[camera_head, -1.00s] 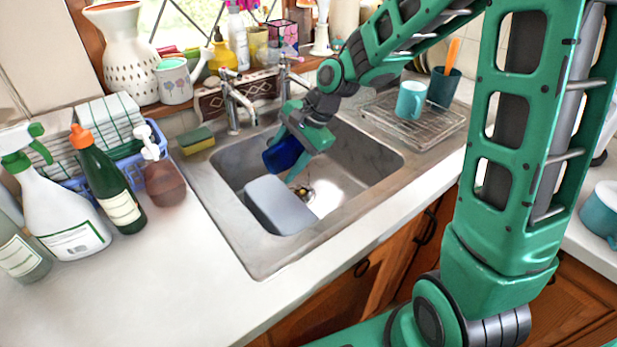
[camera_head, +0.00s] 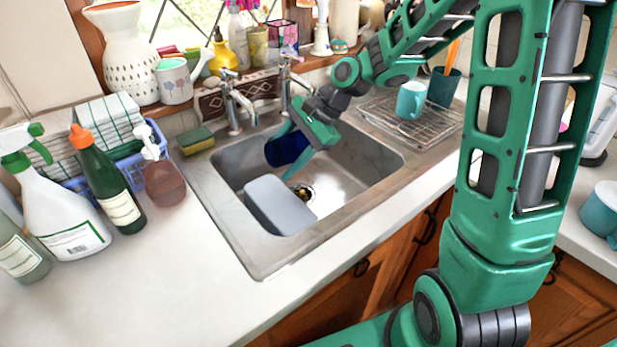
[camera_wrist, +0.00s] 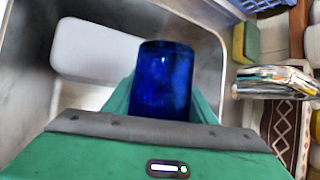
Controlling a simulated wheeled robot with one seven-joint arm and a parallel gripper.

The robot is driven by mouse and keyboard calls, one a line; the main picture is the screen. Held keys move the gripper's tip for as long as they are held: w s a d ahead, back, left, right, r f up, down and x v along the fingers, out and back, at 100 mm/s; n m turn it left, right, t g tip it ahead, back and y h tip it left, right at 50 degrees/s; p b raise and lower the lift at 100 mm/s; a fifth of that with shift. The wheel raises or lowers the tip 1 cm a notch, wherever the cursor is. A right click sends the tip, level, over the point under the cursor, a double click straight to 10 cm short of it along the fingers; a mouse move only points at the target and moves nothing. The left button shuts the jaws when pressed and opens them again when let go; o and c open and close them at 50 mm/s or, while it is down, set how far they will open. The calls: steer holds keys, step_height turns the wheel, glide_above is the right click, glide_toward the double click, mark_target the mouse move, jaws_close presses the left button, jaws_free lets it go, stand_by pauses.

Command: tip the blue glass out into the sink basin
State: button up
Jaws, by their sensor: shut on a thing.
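The blue glass (camera_head: 284,148) is held over the sink basin, toward its back left part. It also shows in the wrist view (camera_wrist: 163,82), between the two fingers. My gripper (camera_head: 296,152) is shut on it and partly hides it in the head view. In the head view the glass looks tilted; its mouth and contents cannot be made out. The sink basin (camera_head: 355,180) is grey metal with a drain (camera_head: 305,193) in its floor.
A pale grey-blue tub (camera_head: 280,205) stands in the left of the basin. Taps (camera_head: 237,108) rise behind it. A sponge (camera_head: 195,140) lies on the left rim. A wire rack (camera_head: 435,130) with a teal mug (camera_head: 410,100) is to the right. Bottles (camera_head: 105,185) crowd the left counter.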

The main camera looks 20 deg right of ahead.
mark_target(289, 144)
steer(key=r+y, duration=0.1)
steer(key=g+y, duration=0.1)
steer(key=y, duration=0.1)
steer(key=shift+w+d+r+m, duration=0.15)
steer(key=shift+d+r+m, duration=0.2)
steer(key=shift+m, duration=0.05)
steer(key=shift+w+d+r+m+g+y, duration=0.1)
steer(key=shift+d+r+m+g+y, duration=0.15)
steer(key=shift+y, duration=0.45)
steer(key=shift+w+d+r+m+y, duration=0.1)
steer(key=shift+r+y, duration=0.2)
steer(key=shift+y, duration=0.4)
steer(key=shift+d+r+m+g+y, duration=0.2)
steer(key=shift+r+y, duration=0.1)
steer(key=shift+y, duration=0.4)
